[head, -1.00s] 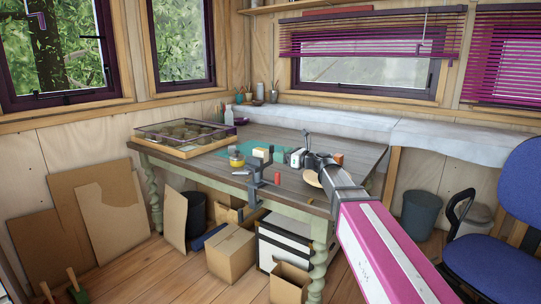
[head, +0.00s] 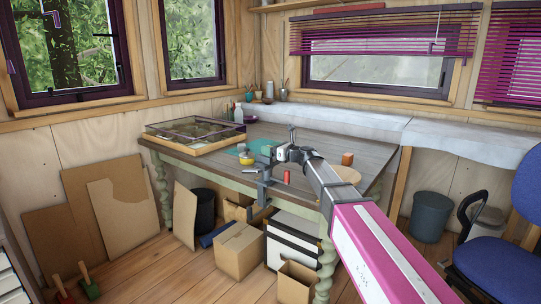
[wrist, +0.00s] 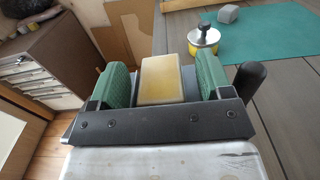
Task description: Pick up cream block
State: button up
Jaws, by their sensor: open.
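The cream block (wrist: 168,80) shows in the wrist view as a pale yellow, rounded block between the two green finger pads. In the head view my gripper (head: 282,153) is over the front part of the table (head: 225,171), by the green mat (head: 237,147), and largely hides the block. I cannot tell how far the pads reach down the block's sides.
A yellow tin with a black knob (wrist: 203,38) and a grey block (wrist: 228,14) stand beyond the gripper. A black handle (wrist: 246,79) is close to the right finger.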

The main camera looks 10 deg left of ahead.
jog(key=c, duration=1)
